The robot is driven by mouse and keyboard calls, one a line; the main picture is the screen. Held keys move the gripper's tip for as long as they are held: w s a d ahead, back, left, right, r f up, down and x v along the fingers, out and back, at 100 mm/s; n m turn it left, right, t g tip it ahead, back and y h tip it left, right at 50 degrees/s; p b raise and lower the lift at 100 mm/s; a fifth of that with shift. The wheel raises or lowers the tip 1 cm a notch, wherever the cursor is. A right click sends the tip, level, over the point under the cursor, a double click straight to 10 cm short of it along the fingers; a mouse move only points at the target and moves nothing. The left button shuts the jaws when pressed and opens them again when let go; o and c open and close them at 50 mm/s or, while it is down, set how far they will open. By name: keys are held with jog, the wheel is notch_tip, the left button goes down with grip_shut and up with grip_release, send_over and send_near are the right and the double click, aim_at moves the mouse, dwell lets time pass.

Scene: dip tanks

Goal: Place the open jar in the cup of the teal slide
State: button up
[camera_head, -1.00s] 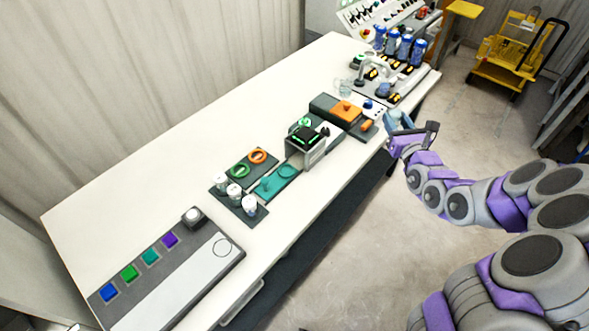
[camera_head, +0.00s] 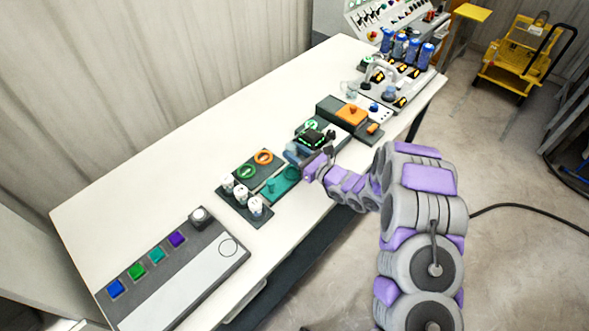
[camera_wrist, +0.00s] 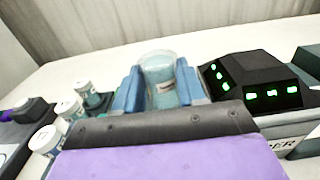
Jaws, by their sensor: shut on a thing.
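The open jar (camera_wrist: 162,84) is clear glass with a small label, and it stands nearly upright between the blue fingers of my gripper (camera_wrist: 160,90) in the wrist view. My gripper is shut on it. In the head view my gripper (camera_head: 293,154) is over the table, just beyond the teal slide and in front of the dark timer box. The teal slide (camera_head: 271,189) lies flat near the table's front edge. Its far end, where the cup is, is partly hidden by my gripper and arm. The jar is hard to make out in the head view.
White-capped bottles (camera_head: 240,192) stand in a dark rack left of the slide. A dark panel with green (camera_head: 243,171) and orange (camera_head: 264,157) rings lies behind it. The black box with green lights (camera_wrist: 262,90) is close right of my gripper. The table's left part has free room.

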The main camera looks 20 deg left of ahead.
aim_at(297, 177)
jog(key=f, duration=0.3)
jog(key=shift+a+f, duration=0.25)
jog(key=shift+f, duration=0.15)
jog(key=shift+d+f+b, duration=0.15)
jog(key=shift+f+b, duration=0.1)
jog(key=shift+f, duration=0.65)
jog(key=shift+d+f+b, duration=0.15)
jog(key=shift+f+b, duration=0.1)
jog(key=shift+f, duration=0.6)
jog(key=o, duration=1.2)
jog(key=shift+a, duration=0.3)
jog(key=shift+d, duration=0.1)
jog(key=shift+s+d, duration=0.1)
jog(key=shift+d, duration=0.4)
jog(key=p+v, duration=0.1)
jog(key=v, duration=1)
jog(key=shift+r+p, duration=0.1)
jog(key=shift+p, duration=0.25)
